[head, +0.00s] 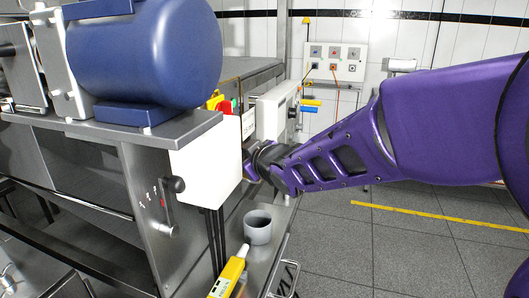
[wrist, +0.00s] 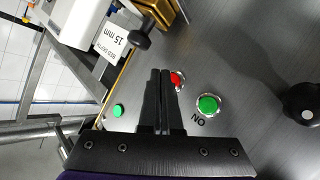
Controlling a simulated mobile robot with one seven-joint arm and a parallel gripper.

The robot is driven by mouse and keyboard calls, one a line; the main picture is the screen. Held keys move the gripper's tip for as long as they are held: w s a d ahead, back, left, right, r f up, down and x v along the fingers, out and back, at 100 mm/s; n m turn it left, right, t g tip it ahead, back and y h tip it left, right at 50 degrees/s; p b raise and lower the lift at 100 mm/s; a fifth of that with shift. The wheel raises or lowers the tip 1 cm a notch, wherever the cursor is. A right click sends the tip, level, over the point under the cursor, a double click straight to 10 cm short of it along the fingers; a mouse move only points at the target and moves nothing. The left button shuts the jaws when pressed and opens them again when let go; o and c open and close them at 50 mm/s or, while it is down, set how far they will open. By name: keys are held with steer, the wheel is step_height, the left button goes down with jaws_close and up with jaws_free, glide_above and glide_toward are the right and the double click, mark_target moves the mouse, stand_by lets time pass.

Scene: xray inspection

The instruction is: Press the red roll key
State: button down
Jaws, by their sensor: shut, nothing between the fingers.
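A red round key (wrist: 178,79) on a grey metal panel (wrist: 240,60) shows in the wrist view, partly hidden behind the right finger. My gripper (wrist: 160,72) is shut and empty, its fingertips just left of the red key in the picture. I cannot tell whether they touch the panel. A green round key (wrist: 208,105) marked "ON" sits right of and below the red one. In the head view my gripper (head: 249,168) is at the machine's side, beside a white box (head: 208,165), and its tips and the key panel are hidden.
Black knobs (wrist: 301,101) and (wrist: 140,37) stick out from the panel. A small green light (wrist: 118,110) is at left. A blue motor drum (head: 145,50), a red knob (head: 226,106), a grey cup (head: 257,227) and a yellow bottle (head: 228,277) are near the arm. Floor at right is clear.

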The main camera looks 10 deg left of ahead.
steer(key=shift+a, duration=0.1)
stand_by(0.7)
steer(key=shift+a, duration=0.75)
stand_by(0.9)
steer(key=shift+d, duration=0.1)
steer(key=shift+d+p, duration=0.55)
steer(key=shift+d, duration=0.2)
steer(key=shift+s+d+p, duration=0.2)
steer(key=shift+d+p, duration=1.25)
steer(key=shift+d, duration=1.05)
